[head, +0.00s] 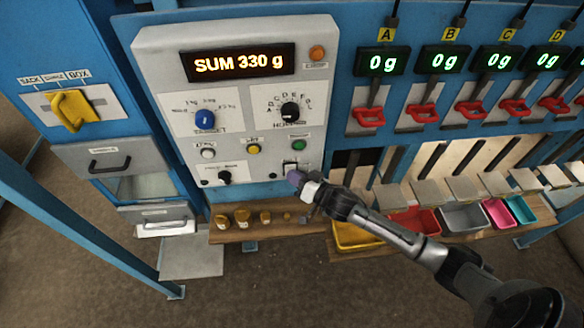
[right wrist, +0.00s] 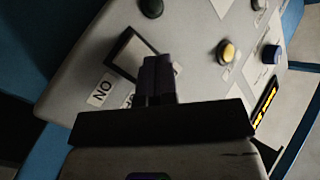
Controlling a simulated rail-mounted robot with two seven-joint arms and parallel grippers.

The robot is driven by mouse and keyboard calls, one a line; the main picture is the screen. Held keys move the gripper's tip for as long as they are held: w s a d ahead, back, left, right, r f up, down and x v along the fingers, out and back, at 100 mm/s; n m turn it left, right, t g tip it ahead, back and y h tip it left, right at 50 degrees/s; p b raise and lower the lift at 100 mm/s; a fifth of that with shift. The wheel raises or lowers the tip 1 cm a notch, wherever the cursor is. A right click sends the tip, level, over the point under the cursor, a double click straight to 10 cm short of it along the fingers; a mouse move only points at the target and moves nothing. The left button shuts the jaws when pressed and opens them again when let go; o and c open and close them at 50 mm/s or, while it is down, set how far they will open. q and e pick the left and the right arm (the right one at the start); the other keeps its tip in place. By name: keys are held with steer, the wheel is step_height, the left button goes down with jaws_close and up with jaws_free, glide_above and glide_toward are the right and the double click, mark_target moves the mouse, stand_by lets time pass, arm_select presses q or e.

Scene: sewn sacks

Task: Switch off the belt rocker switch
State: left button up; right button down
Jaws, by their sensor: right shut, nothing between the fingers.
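The belt rocker switch (head: 289,166) sits at the lower right of the light grey control panel (head: 150,50). In the right wrist view the switch (right wrist: 126,52) shows as a black-edged square, with an "ON" label (right wrist: 101,91) upside down beside it. My right gripper (head: 294,178) is shut and empty, its purple fingertips at the lower edge of the switch. In the right wrist view the gripper's fingers (right wrist: 157,72) cover part of the switch. I cannot tell whether they touch it, or how the rocker is tilted. My left gripper is not in view.
Close by on the panel are a green button (head: 298,145), a yellow button (head: 253,149) and a black knob (head: 224,177). The display (head: 238,64) reads SUM 330 g. Below, a wooden shelf (head: 290,229) holds several small yellowish items. Red levers (head: 369,116) stand to the right.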

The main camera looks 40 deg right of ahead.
steer(key=shift+s+a, duration=0.1)
stand_by(0.3)
steer(key=shift+s+a+p, duration=0.35)
steer(key=shift+s+p, duration=0.05)
steer(key=shift+s, duration=0.15)
steer(key=shift+s+a+f+p, duration=0.2)
steer(key=shift+s+a+p, duration=0.25)
steer(key=shift+s+a, duration=0.45)
steer(key=shift+s+a+f+p, duration=0.15)
steer(key=shift+s+a+p, duration=0.3)
steer(key=shift+s, duration=0.7)
